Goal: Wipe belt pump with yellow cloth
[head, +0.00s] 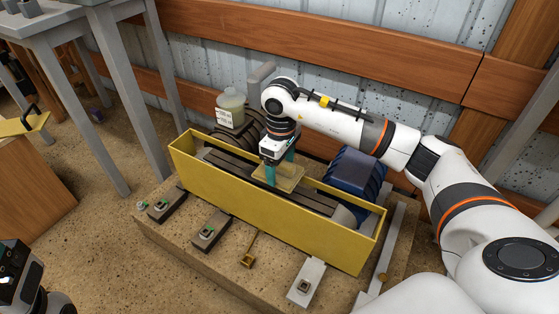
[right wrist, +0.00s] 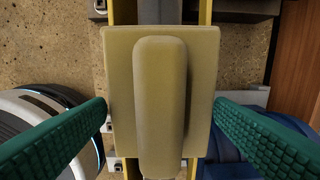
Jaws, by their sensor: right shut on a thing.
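The belt pump has a long yellow open-topped guard (head: 270,215) with dark belts (head: 237,172) running along inside it. A blue ribbed motor (head: 355,175) sits behind its right end. My right gripper (head: 281,172) reaches down over the guard. Its teal fingers are shut on the yellow cloth (head: 290,180), a flat pad over the belts. In the right wrist view the cloth (right wrist: 117,100) has a raised grip along its middle, between the two fingers. Whether it touches the belts cannot be told. Part of what looks like my left gripper shows at the lower left; its fingertips are hidden.
The pump stands on a low speckled block (head: 225,255) with several clamps and a small brass piece (head: 250,248) in front. A labelled jar (head: 230,108) stands behind the guard. The wooden-railed wall (head: 330,45) is close behind. A grey table (head: 55,25) stands at the left.

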